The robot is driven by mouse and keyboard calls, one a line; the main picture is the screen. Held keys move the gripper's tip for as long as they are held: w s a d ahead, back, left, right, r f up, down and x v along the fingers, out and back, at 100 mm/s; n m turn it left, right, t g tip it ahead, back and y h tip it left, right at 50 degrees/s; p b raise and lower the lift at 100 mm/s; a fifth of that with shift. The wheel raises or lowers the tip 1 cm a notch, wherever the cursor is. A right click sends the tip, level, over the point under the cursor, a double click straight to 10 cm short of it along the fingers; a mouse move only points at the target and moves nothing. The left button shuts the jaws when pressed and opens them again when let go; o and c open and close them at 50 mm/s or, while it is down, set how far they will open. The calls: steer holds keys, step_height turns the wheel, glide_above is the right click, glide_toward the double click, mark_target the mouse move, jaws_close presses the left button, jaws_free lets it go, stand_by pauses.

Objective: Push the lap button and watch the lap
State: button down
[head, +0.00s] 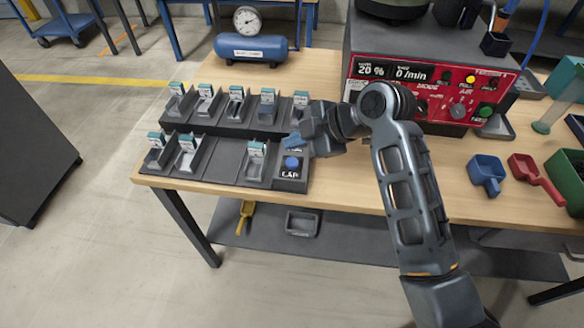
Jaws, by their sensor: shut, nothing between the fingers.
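The lap button (291,162) is a blue round button on a dark box with the white word "LAP", at the right end of the near row of holders. My gripper (293,143) is shut and empty, its blue-grey fingertips just above and behind the button in the picture. I cannot tell whether the tips touch it. My gripper and wrist cover part of the area behind the button box. The two dark rows of holders (212,148) carry several small white cards with teal tops in their slots.
A red control panel (440,90) reading "20 %" and "0 /min" stands behind my arm. A blue air tank (250,50) with a gauge sits at the back. Blue (487,172) and red scoops (535,178) lie at right. The wooden table's (350,185) front edge is close to the button.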

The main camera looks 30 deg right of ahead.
mark_target(296, 164)
steer(key=shift+f+b, duration=0.6)
steer(key=shift+f, duration=0.9)
stand_by(0.8)
steer(key=shift+f, duration=0.4)
steer(key=shift+f+b, duration=0.45)
stand_by(0.9)
steer(key=shift+r, duration=0.15)
steer(key=shift+r+p, duration=0.75)
step_height(296, 164, up, 5)
steer(key=p, duration=0.4)
